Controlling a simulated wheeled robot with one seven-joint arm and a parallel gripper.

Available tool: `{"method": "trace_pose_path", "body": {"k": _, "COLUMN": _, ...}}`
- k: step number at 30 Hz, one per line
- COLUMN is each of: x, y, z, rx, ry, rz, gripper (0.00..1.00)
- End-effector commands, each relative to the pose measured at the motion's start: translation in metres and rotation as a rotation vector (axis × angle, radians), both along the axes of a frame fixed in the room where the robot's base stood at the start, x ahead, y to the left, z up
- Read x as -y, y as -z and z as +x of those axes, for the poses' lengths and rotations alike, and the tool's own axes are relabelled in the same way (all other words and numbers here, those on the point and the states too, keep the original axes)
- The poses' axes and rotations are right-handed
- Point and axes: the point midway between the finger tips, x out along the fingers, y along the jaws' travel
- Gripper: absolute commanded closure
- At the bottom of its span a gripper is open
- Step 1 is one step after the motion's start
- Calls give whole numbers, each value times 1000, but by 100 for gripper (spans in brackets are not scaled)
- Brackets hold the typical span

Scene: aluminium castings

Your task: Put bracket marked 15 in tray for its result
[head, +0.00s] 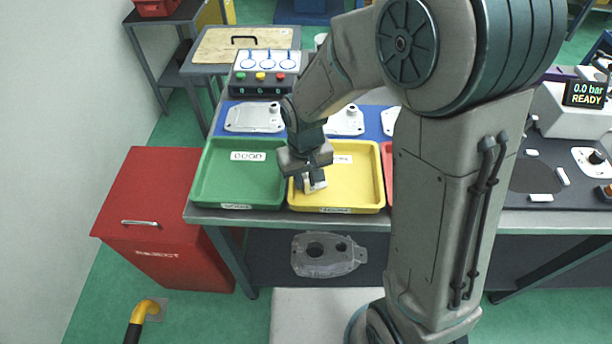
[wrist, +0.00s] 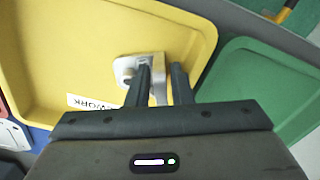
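The bracket (head: 313,186) is a small pale metal part in the yellow tray (head: 358,186), near its front left. It also shows in the wrist view (wrist: 128,70); no number is readable on it. My gripper (head: 316,178) is low over the yellow tray, at the bracket. In the wrist view its two fingers (wrist: 161,80) stand apart, with an upright part of the bracket between them; it looks open. The yellow tray's label ends in "WORK". The green tray (head: 212,180) is to its left. A red tray (head: 386,165) is mostly hidden behind my arm.
A red bin (head: 150,205) marked REJECT stands on the floor at the left. Pale flat castings (head: 254,118) lie on a blue mat behind the trays. A gauge box with coloured buttons (head: 262,75) is behind them. A machine display (head: 585,93) reads "0.0 bar READY".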

Motion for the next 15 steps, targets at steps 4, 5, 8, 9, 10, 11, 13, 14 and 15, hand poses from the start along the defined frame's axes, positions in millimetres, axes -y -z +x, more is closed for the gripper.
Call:
{"method": "trace_pose_path", "body": {"k": 4, "x": 0, "y": -6, "z": 0, "rx": 0, "ry": 0, "rz": 0, "gripper": 80}}
{"method": "trace_pose_path", "body": {"k": 5, "x": 0, "y": -8, "z": 1, "rx": 2, "ry": 0, "rz": 1, "gripper": 80}}
{"method": "trace_pose_path", "body": {"k": 8, "x": 0, "y": -24, "z": 2, "rx": 6, "ry": 1, "rz": 2, "gripper": 80}}
{"method": "trace_pose_path", "body": {"k": 9, "x": 0, "y": -32, "z": 1, "rx": 6, "ry": 1, "rz": 2, "gripper": 80}}
{"method": "trace_pose_path", "body": {"k": 10, "x": 0, "y": -38, "z": 1, "rx": 7, "ry": 1, "rz": 2, "gripper": 80}}
{"method": "trace_pose_path", "body": {"k": 11, "x": 0, "y": -45, "z": 1, "rx": 7, "ry": 1, "rz": 2, "gripper": 80}}
{"method": "trace_pose_path", "body": {"k": 13, "x": -1, "y": -62, "z": 1, "rx": 7, "ry": 1, "rz": 2, "gripper": 80}}
{"method": "trace_pose_path", "body": {"k": 14, "x": 0, "y": -68, "z": 1, "rx": 7, "ry": 0, "rz": 2, "gripper": 80}}
{"method": "trace_pose_path", "body": {"k": 15, "x": -1, "y": -77, "z": 1, "rx": 6, "ry": 0, "rz": 2, "gripper": 80}}
